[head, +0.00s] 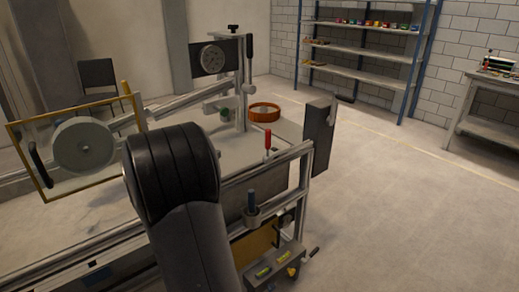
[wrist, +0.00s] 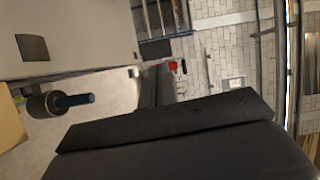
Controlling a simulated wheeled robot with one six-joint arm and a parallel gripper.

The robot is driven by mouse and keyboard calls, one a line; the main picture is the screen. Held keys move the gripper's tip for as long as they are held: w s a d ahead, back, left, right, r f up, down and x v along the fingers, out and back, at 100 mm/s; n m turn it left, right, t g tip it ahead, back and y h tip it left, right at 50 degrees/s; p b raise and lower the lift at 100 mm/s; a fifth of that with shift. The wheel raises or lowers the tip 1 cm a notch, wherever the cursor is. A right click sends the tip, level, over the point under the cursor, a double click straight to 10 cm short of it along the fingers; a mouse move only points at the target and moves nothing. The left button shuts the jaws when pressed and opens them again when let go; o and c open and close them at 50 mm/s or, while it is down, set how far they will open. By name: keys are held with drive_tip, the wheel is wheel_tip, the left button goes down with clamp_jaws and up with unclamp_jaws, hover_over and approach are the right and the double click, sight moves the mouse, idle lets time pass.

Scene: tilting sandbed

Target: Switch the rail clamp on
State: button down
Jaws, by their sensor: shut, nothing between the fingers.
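A blue-handled lever (head: 252,199) stands upright in a grey collar on the front rail of the sandbed frame; it looks like the rail clamp, but I cannot be certain. In the wrist view a blue handle (wrist: 76,100) sticks out of a dark round collar at left, apart from my gripper. A red-handled lever (head: 267,140) stands upright on the frame behind it. My gripper (wrist: 165,120) shows as a dark block across the bottom of the wrist view, shut, with nothing seen held. In the head view my arm hides it.
The sandbed frame's front rail (head: 268,163) runs beside my arm. A control box (head: 273,269) with yellow-green vials sits low in front. Open floor lies to the right, before the shelves (head: 358,72).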

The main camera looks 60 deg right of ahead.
sight(266, 140)
drive_tip(key=s+m+g, duration=0.1)
drive_tip(key=s+d+f+m+g, duration=0.1)
drive_tip(key=s+d+m+g, duration=0.1)
drive_tip(key=s+g, duration=0.1)
drive_tip(key=shift+d+f+m, duration=0.25)
drive_tip(key=shift+f+m, duration=0.1)
drive_tip(key=shift+m, duration=0.05)
drive_tip(key=d, duration=0.4)
drive_tip(key=s+d+p, duration=0.1)
drive_tip(key=d, duration=0.4)
drive_tip(key=s+d+p, duration=0.1)
drive_tip(key=d, duration=0.4)
